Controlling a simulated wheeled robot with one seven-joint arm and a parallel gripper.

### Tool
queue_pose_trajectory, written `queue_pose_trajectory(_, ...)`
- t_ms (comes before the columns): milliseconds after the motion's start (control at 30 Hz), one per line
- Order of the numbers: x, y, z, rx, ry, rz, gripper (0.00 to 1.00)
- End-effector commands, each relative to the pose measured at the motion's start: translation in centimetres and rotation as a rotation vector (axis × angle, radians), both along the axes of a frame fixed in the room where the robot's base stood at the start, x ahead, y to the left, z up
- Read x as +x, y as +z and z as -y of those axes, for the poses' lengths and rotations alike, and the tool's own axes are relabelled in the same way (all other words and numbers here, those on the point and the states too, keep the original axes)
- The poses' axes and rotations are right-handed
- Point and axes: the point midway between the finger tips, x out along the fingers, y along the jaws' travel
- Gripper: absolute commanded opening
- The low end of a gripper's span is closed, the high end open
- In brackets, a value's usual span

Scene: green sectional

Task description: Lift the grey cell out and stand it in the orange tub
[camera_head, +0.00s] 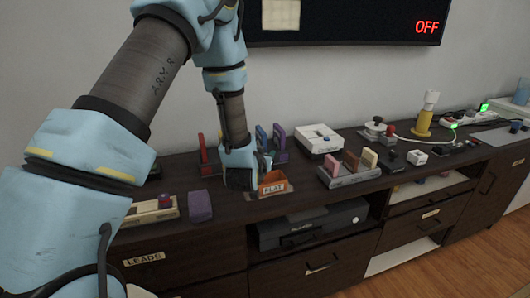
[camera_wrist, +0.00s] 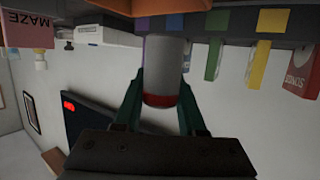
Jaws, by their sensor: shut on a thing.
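The grey cell (camera_wrist: 165,60), a cylinder with a red band at one end, is between the two green fingers of my gripper (camera_wrist: 163,88) in the wrist view. My gripper is shut on it. In the head view my gripper (camera_head: 241,178) is low over the cabinet top, just left of the orange tub (camera_head: 273,182), which has a label reading FLAT. I cannot make out the cell there. An orange surface, which looks like the tub (camera_wrist: 165,5), shows at the top edge of the wrist view, close to the cell's far end.
A purple block (camera_head: 201,206) and a cream tray (camera_head: 152,211) lie to the left. Red (camera_head: 203,153) and purple (camera_head: 279,138) upright pieces stand behind my gripper. A grey rack with coloured blocks (camera_head: 348,178) and a white box (camera_head: 319,140) are to the right.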

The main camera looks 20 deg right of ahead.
Motion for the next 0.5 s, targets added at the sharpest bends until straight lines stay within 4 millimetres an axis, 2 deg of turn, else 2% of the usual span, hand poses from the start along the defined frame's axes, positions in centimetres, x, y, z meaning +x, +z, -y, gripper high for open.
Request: queue_pose_trajectory(500, 0.0, -3.2, 0.0, -0.001, 0.0, 0.002, 0.0)
